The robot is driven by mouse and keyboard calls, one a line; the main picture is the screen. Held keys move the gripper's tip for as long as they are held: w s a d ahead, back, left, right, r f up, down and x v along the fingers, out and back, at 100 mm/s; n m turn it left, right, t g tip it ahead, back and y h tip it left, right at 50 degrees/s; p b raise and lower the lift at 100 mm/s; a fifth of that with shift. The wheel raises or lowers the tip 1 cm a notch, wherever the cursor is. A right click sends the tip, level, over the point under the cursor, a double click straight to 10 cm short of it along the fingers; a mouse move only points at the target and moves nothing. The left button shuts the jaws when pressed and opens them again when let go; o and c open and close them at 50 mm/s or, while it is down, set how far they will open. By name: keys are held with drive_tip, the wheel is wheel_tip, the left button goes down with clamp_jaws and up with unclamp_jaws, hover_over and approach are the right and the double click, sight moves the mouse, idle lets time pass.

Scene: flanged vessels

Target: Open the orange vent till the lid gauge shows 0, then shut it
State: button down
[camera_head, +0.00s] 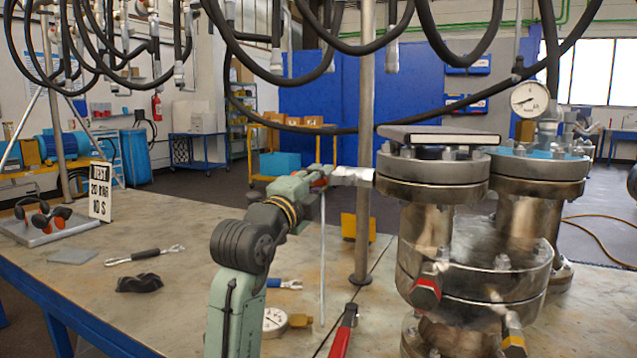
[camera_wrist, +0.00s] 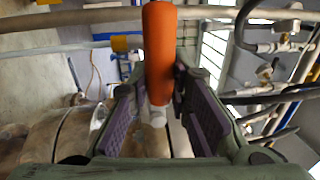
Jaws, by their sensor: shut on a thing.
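The orange vent handle (camera_wrist: 159,50) stands between the purple-padded fingers of my gripper (camera_wrist: 153,90) in the wrist view, which is shut on it. In the head view my gripper (camera_head: 318,178) is left of the near flanged vessel (camera_head: 430,182), beside a pale metal fitting (camera_head: 352,175) at its flange. Only a little orange shows there. The lid gauge (camera_head: 530,99) is a round white dial above the rear vessel's lid (camera_head: 540,165). Its needle is too small to read surely. Whether the vent is open cannot be told.
A metal post (camera_head: 366,130) stands behind my gripper, and black hoses (camera_head: 290,125) hang above. A red-handled tool (camera_head: 345,330), a loose gauge (camera_head: 274,320), a wrench (camera_head: 146,255) and a test sign (camera_head: 101,190) are on the bench (camera_head: 190,225). The bench's left part has bare room.

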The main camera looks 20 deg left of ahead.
drive_tip(key=shift+r, duration=0.1)
drive_tip(key=c, duration=1.5)
unclamp_jaws()
drive_tip(key=shift+o, duration=0.2)
drive_tip(key=s+f, duration=0.2)
drive_tip(key=s, duration=0.9)
drive_tip(key=shift+s+a+f, duration=0.2)
drive_tip(key=shift+s, duration=0.2)
